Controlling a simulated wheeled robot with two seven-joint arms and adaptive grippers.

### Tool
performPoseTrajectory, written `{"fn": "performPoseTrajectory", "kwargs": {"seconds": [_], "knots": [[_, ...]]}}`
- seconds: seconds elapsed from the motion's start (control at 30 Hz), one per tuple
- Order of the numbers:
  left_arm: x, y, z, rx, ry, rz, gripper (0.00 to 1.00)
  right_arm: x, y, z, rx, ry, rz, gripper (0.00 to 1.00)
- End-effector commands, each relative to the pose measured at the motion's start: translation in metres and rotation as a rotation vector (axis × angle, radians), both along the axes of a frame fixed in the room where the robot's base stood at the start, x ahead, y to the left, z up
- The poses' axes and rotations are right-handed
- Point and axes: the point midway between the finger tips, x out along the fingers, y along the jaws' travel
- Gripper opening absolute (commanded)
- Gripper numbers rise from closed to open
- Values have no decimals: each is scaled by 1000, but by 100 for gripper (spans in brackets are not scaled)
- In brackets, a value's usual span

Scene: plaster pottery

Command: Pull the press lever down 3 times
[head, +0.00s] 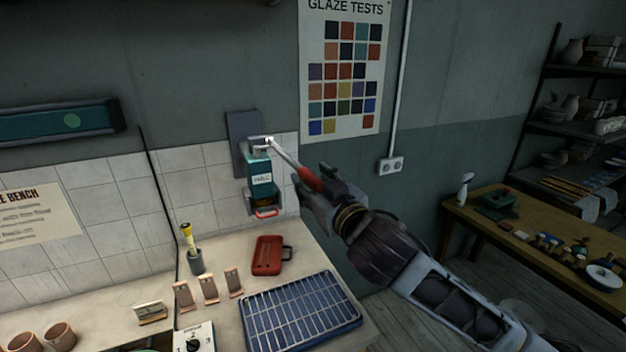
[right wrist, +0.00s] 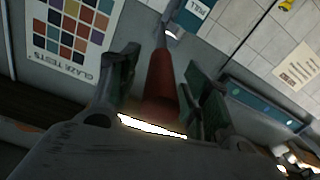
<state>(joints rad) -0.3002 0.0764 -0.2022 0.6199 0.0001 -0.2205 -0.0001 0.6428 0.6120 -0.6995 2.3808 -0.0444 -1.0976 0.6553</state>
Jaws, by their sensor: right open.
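The press (head: 261,172) is a teal wall-mounted body with a white label on a grey backplate. Its lever (head: 287,157) is a pale metal rod sloping down to the right from the press top, ending in a red grip (head: 310,178). My right gripper (head: 312,186) is open at the red grip. In the right wrist view the red grip (right wrist: 161,84) lies between the two open fingers of my right gripper (right wrist: 160,90), with gaps beside it. I cannot tell whether a finger touches it. My left gripper is not in view.
Below the press is a bench (head: 225,245) with a red case (head: 268,255), a wire rack tray (head: 300,312) and small clay pieces. A glaze test poster (head: 344,70) hangs behind. A wooden table (head: 530,245) with tools stands right. Space around the lever is clear.

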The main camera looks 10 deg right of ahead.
Motion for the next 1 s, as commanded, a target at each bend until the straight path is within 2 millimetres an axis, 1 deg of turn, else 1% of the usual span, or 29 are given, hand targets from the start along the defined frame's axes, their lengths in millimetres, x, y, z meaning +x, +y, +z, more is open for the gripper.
{"fn": "performPoseTrajectory", "kwargs": {"seconds": [0.2,0.4,0.43,0.8,1.0], "knots": [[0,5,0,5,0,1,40,5,2,0,0,0,1,48],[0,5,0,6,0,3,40,5,2,0,0,0,0,48],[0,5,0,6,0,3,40,5,2,0,0,0,0,46],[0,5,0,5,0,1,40,4,2,0,0,0,0,0],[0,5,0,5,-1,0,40,4,2,0,0,-1,0,0]]}}
